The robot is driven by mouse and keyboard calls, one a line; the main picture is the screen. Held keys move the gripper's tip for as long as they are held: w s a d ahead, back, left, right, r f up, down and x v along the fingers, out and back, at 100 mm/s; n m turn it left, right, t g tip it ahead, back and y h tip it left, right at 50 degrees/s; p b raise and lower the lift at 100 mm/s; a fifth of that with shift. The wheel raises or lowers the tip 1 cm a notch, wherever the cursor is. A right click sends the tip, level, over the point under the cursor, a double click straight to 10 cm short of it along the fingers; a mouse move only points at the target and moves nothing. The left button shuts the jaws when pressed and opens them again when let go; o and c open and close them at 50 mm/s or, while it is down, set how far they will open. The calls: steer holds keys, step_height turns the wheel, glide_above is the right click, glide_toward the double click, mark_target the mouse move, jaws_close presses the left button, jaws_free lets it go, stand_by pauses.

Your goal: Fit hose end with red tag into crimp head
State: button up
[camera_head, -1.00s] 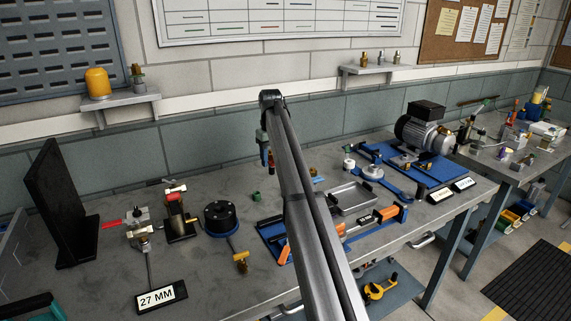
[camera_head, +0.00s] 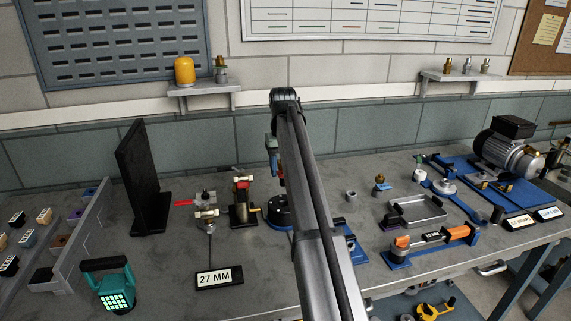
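My gripper (camera_head: 281,182) hangs at the far end of my arm, over the bench in the middle of the view. My arm hides most of it, so its fingers and anything between them cannot be made out. A small orange-red patch shows at its lower end. No hose end with a red tag can be made out for certain. A dark upright device with a red top (camera_head: 241,184) and brass parts stands left of the gripper. A fixture with a red handle (camera_head: 186,203) is beside it. I cannot tell which device is the crimp head.
A 27 MM sign (camera_head: 219,277), a teal lamp (camera_head: 115,288) and a black upright panel (camera_head: 146,190) stand at left. A round black part (camera_head: 277,212) is partly behind my arm. At right are a metal tray (camera_head: 399,224), an orange-handled tool (camera_head: 447,236) and a motor (camera_head: 508,152).

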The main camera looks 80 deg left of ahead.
mark_target(283, 184)
steer(key=shift+f, duration=0.1)
stand_by(0.5)
steer(key=shift+f, duration=2.8)
steer(key=shift+f, duration=2.75)
steer(key=shift+r, duration=0.1)
steer(key=shift+r, duration=2.35)
